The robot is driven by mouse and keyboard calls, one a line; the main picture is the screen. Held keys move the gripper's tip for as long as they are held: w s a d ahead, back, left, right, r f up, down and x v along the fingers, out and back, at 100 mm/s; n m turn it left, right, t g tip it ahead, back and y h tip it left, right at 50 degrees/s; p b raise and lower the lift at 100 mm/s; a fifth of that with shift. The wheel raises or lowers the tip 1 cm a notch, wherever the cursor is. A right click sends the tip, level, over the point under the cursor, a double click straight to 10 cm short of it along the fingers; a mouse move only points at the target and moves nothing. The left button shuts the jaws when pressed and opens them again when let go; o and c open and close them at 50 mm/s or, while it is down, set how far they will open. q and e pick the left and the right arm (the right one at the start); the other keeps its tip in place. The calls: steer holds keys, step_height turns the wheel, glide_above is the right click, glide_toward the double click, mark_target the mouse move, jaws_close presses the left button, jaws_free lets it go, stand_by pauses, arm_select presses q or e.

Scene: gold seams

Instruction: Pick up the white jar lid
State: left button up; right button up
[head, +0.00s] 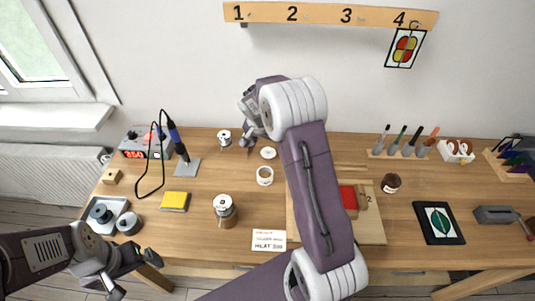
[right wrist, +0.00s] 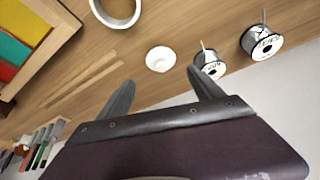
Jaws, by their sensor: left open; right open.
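The white jar lid (head: 268,152) lies flat on the wooden table behind an open white jar (head: 265,176). In the right wrist view the lid (right wrist: 160,59) is a small white disc with a raised middle. It lies just beyond the fingertips and between their lines, untouched. My right gripper (head: 248,137) is open and empty, above the back of the table and left of the lid in the head view. Its fingers show in the right wrist view (right wrist: 160,79). My left gripper (head: 135,275) is open and empty at the table's front left.
Two solder spools (right wrist: 210,66) (right wrist: 262,42) stand close to the lid. A soldering station (head: 146,142), yellow pad (head: 175,201) and tin (head: 225,209) are on the left. A wooden tray (head: 372,228) is partly hidden by my right arm.

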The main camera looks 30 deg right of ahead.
mark_target(268, 148)
steer(key=shift+w+d+f, duration=0.1)
steer(key=shift+w+f, duration=0.15)
steer(key=shift+f, duration=0.25)
steer(key=shift+w+d+f, duration=0.1)
steer(key=shift+w+f, duration=0.15)
steer(key=shift+f, duration=0.25)
steer(key=shift+d+f, duration=0.1)
steer(key=p+x, duration=0.1)
steer(key=x, duration=0.3)
steer(key=shift+f, duration=0.35)
steer(key=shift+w+f, duration=0.1)
steer(key=shift+f, duration=0.05)
steer(key=shift+c, duration=0.7)
steer(key=c, duration=1.3)
